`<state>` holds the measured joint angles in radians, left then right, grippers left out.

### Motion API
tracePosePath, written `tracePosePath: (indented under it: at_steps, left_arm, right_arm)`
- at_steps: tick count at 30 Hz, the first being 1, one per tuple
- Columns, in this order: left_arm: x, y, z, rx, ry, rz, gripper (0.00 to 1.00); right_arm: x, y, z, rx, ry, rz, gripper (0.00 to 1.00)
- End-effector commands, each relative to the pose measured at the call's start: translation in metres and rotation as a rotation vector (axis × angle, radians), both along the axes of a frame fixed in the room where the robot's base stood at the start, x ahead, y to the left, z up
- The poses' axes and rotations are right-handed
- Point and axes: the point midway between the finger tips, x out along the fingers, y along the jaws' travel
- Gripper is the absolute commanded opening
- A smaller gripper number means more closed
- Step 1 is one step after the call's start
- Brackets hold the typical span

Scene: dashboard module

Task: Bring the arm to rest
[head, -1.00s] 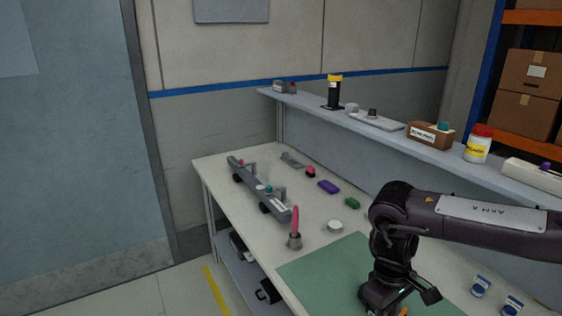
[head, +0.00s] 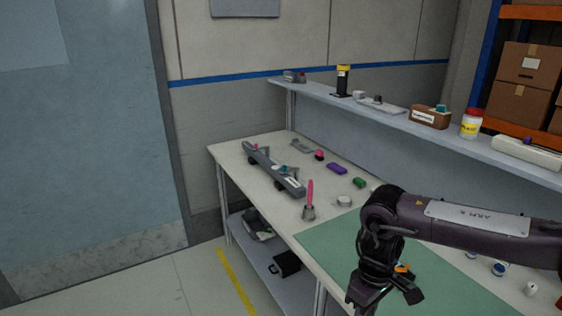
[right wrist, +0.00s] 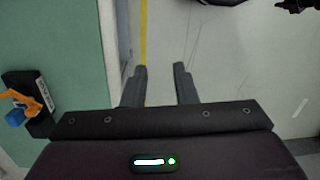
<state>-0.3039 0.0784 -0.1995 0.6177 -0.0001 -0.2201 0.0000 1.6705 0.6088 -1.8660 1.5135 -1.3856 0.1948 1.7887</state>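My right arm comes in from the right in the head view, and its gripper (head: 384,298) hangs low over the front part of the table by the green mat (head: 335,240). In the right wrist view the two fingers of this gripper (right wrist: 159,82) stand apart with nothing between them, and bare floor shows beyond them. The mat's edge (right wrist: 75,50) lies to the left of the fingers there. My left gripper is not clearly seen in any view.
A dark item with orange and blue parts (right wrist: 25,105) sits on the mat, left of the gripper. A grey rail (head: 272,170), a cup with a pink tool (head: 309,212) and small parts lie farther along the table (head: 240,148). A shelf (head: 395,112) runs behind.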

Motion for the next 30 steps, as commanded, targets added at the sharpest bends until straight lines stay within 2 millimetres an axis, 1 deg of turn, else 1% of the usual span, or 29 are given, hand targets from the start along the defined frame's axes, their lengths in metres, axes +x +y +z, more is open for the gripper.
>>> tracePosePath:
  at_steps: [1, 5, 8, 11, 14, 15, 18, 20, 21, 23, 26, 27, 29, 30]
  left_arm:
    - [0.002, -0.001, 0.000, -0.001, -0.003, 0.000, 0.36]
    - [0.010, -0.002, 0.000, -0.003, -0.014, 0.001, 0.36]
    - [0.013, -0.003, 0.000, -0.004, -0.018, 0.001, 0.36]
    - [0.010, -0.002, 0.000, -0.003, -0.015, 0.000, 0.36]
    - [0.006, -0.002, -0.001, -0.003, -0.009, 0.000, 0.36]
    - [0.004, -0.001, -0.002, -0.002, -0.007, 0.000, 0.36]
    - [0.003, -0.001, -0.002, -0.001, -0.004, 0.000, 0.36]
    - [0.003, -0.001, -0.003, -0.001, -0.004, 0.000, 0.36]
    - [0.003, 0.000, -0.003, -0.001, -0.004, 0.000, 0.36]
    - [0.003, 0.000, -0.003, -0.001, -0.004, -0.001, 0.36]
    - [0.003, 0.001, -0.004, 0.000, -0.004, -0.001, 0.36]
    - [0.003, 0.001, -0.004, 0.001, -0.004, -0.001, 0.36]
    - [0.003, 0.001, -0.005, 0.001, -0.004, -0.001, 0.36]
    - [0.003, 0.001, -0.005, 0.001, -0.004, -0.001, 0.36]
  right_arm:
    - [0.001, 0.010, -0.007, 0.028, -0.002, 0.020, 0.26]
    - [0.007, 0.038, -0.021, 0.115, -0.019, 0.079, 0.26]
    - [0.012, 0.065, -0.034, 0.200, -0.040, 0.126, 0.26]
    - [0.017, 0.096, -0.049, 0.300, -0.069, 0.174, 0.26]
    - [0.024, 0.132, -0.066, 0.423, -0.114, 0.213, 0.26]
    - [0.027, 0.148, -0.075, 0.480, -0.139, 0.223, 0.26]
    - [0.037, 0.184, -0.098, 0.623, -0.222, 0.221, 0.26]
    - [0.043, 0.199, -0.114, 0.690, -0.278, 0.200, 0.26]
    - [0.047, 0.205, -0.126, 0.727, -0.315, 0.177, 0.26]
    - [0.052, 0.209, -0.147, 0.765, -0.371, 0.129, 0.26]
    - [0.053, 0.201, -0.192, 0.782, -0.452, 0.030, 0.26]
    - [0.050, 0.194, -0.214, 0.773, -0.480, -0.016, 0.26]
    - [0.040, 0.178, -0.250, 0.741, -0.512, -0.087, 0.26]
    - [0.030, 0.164, -0.277, 0.707, -0.526, -0.136, 0.26]
